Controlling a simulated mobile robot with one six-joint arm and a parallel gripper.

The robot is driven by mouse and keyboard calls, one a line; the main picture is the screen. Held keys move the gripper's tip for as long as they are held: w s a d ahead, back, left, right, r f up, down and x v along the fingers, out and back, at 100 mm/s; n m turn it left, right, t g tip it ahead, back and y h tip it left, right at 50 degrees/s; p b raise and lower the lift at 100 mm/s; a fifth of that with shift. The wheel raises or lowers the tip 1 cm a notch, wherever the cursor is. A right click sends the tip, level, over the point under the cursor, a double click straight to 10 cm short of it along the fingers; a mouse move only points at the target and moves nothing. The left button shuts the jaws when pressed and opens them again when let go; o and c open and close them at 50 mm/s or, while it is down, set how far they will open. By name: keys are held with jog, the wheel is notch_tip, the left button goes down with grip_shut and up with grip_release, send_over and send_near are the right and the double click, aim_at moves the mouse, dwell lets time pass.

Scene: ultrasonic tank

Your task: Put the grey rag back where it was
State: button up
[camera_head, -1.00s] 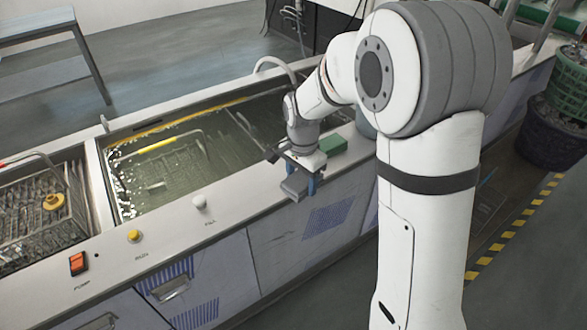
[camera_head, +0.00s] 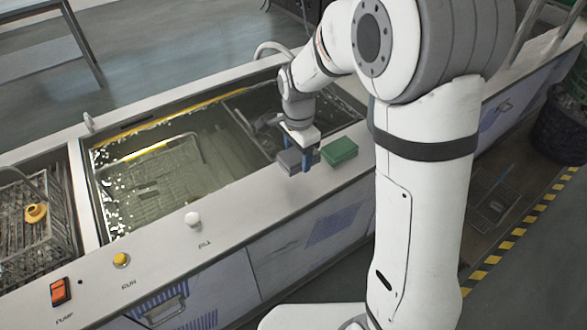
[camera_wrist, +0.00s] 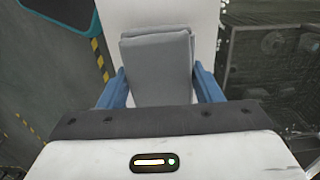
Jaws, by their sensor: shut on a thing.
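The grey rag (camera_head: 290,160) is a folded, flat-topped bundle. It is held between the blue fingers of my gripper (camera_head: 301,160), over the front ledge of the tank (camera_head: 222,207). In the wrist view the rag (camera_wrist: 158,65) sits between the two blue fingers of my gripper (camera_wrist: 160,90), with the pale ledge (camera_wrist: 205,35) behind it. I cannot tell whether the rag's underside touches the ledge.
A green folded cloth or block (camera_head: 339,151) lies on the ledge just right of the rag. The liquid-filled tank with a wire basket (camera_head: 150,185) is behind. A white knob (camera_head: 193,219), yellow button (camera_head: 121,260) and orange switch (camera_head: 61,291) are to the left.

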aim_at(296, 180)
notch_tip(296, 180, down, 3)
jog(key=shift+w+a+r, duration=0.1)
jog(key=shift+w+r, duration=0.05)
jog(key=shift+a+f, duration=0.1)
jog(key=shift+f, duration=1.9)
jog(key=shift+s+f, duration=0.1)
jog(key=shift+s, duration=0.1)
jog(key=o, duration=0.9)
jog(key=shift+o, duration=0.2)
